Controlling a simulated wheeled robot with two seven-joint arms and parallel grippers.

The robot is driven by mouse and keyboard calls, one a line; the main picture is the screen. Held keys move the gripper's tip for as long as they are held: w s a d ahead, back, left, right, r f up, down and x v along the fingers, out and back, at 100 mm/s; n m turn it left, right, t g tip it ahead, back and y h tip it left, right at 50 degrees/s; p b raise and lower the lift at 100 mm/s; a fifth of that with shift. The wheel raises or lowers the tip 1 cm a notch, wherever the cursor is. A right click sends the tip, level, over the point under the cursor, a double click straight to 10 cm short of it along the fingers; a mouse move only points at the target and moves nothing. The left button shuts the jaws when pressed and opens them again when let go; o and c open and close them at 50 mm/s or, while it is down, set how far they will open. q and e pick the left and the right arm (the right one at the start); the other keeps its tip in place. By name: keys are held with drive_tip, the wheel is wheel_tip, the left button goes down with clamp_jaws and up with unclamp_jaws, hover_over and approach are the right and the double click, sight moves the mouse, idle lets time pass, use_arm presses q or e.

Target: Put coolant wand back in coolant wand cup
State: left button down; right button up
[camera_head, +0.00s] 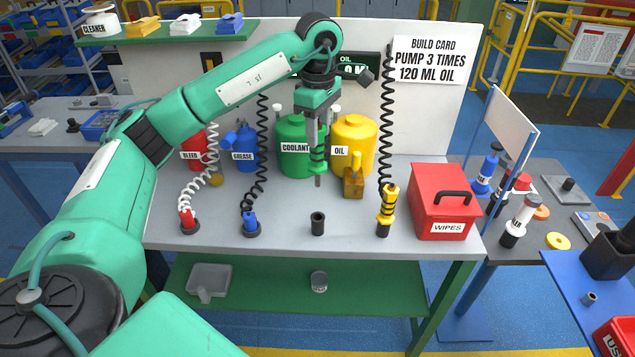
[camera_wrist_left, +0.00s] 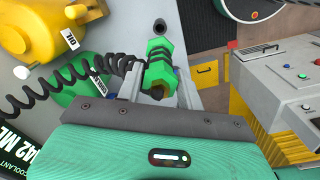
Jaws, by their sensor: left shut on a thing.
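The coolant wand (camera_head: 318,165) is green with a grey tip and hangs about upright, tip down, above the bench. My left gripper (camera_head: 317,120) is shut on its upper part. In the left wrist view the green wand (camera_wrist_left: 160,68) sits between the fingers, with a black coiled hose beside it. The coolant wand cup (camera_head: 317,224) is a small black upright cylinder on the bench, empty-looking. In the head view it stands below the wand tip, clearly apart from it. My right gripper is not in view.
Blue grease wand (camera_head: 250,222) stands left of the cup, yellow oil wand (camera_head: 386,206) right. An amber bottle (camera_head: 353,184) is behind right; green coolant jug (camera_head: 294,160) and yellow oil jug (camera_head: 353,138) stand at the back. A red wipes box (camera_head: 441,190) is farther right.

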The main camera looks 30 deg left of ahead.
use_arm(q)
drive_tip(key=p, duration=0.2)
hover_over(318, 186)
drive_tip(key=f, duration=0.9)
drive_tip(key=shift+w+a+f, duration=0.15)
drive_tip(key=shift+w+f, duration=0.05)
wheel_tip(318, 186, down, 4)
drive_tip(key=shift+r+p, duration=0.1)
drive_tip(key=shift+p, duration=0.55)
drive_tip(key=shift+f, duration=0.25)
drive_tip(key=shift+f+b, duration=0.65)
drive_tip(key=shift+b, duration=0.1)
drive_tip(key=c, duration=0.9)
unclamp_jaws()
drive_tip(key=shift+r, duration=0.1)
